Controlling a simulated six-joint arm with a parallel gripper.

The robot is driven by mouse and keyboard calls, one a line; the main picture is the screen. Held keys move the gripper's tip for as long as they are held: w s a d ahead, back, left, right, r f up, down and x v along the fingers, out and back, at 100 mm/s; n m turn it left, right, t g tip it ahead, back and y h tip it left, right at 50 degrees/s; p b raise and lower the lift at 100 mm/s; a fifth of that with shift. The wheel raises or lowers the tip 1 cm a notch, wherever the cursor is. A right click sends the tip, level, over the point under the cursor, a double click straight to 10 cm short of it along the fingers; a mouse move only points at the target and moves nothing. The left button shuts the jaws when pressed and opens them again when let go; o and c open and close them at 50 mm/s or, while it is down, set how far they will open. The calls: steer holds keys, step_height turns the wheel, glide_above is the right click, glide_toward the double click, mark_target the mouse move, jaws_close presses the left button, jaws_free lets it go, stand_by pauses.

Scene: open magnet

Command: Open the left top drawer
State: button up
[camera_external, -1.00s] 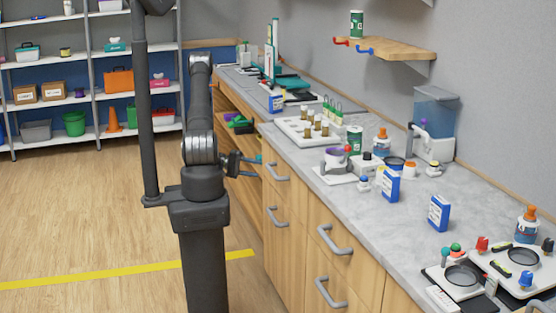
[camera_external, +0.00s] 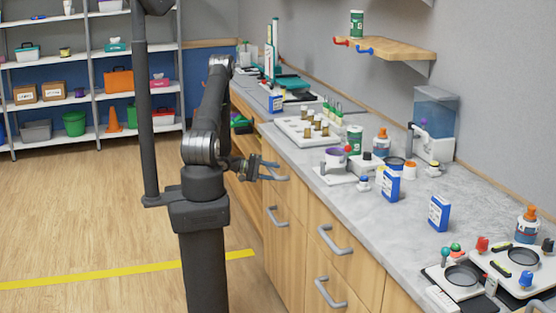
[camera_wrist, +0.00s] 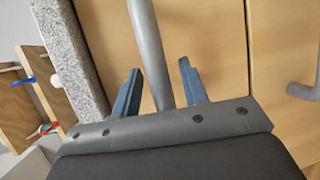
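The left top drawer is a light wood front under the grey counter, and it looks closed. Its grey bar handle (camera_external: 277,178) is at my gripper (camera_external: 264,169), which partly covers it. In the wrist view the same handle (camera_wrist: 150,50) runs from the top edge down between the two blue-grey fingers of my gripper (camera_wrist: 160,83). The fingers stand apart, one on each side of the bar, with a visible gap to it. The handle's lower end is hidden behind my gripper. The drawer front (camera_wrist: 205,45) is behind the fingers.
Below is another drawer with its handle (camera_external: 278,217); more handled drawers (camera_external: 335,240) stand to the right. The counter (camera_external: 390,225) carries bottles, boxes and lab items. An open shelf bay lies to the left. The wooden floor left of me is clear.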

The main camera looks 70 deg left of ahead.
jaws_close()
steer(key=s, duration=2.5)
steer(key=shift+o, duration=0.5)
jaws_free()
steer(key=v, duration=1.7)
steer(key=shift+r, duration=0.15)
steer(key=shift+s+a, duration=0.1)
